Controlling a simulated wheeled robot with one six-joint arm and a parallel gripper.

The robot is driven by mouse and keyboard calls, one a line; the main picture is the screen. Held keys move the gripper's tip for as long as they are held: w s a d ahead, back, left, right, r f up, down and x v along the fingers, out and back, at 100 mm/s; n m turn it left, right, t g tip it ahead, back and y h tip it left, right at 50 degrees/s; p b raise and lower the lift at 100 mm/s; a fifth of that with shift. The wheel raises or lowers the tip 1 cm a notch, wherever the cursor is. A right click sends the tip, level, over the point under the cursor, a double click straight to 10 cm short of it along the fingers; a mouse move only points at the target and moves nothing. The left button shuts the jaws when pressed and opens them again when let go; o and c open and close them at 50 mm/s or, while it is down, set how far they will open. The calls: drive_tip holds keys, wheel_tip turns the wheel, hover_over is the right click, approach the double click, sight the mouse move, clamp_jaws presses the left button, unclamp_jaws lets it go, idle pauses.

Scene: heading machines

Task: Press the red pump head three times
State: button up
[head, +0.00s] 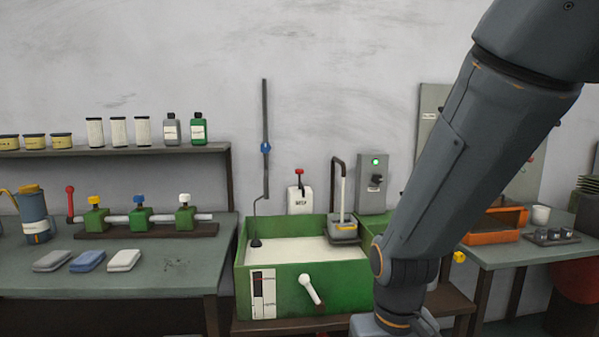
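A small red pump head (299,172) sits on top of a white container (299,199) with dark lettering on its front. The container stands upright behind the green tank (292,297), against the wall side. The red head stands clear and nothing touches it. My arm (460,160) comes down from the upper right and leaves the picture at the bottom, right of the tank. My gripper is not in view, so I cannot see its fingers or anything in them.
The tank holds pale liquid; a bent dark rod (265,130) and a curved pipe (339,185) rise beside the container. A grey switch box (372,183) with a green light is to the right. The left bench (190,275) carries a valve manifold (140,217) and pads. My arm hides part of the right side.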

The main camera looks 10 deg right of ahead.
clamp_jaws()
idle(1.5)
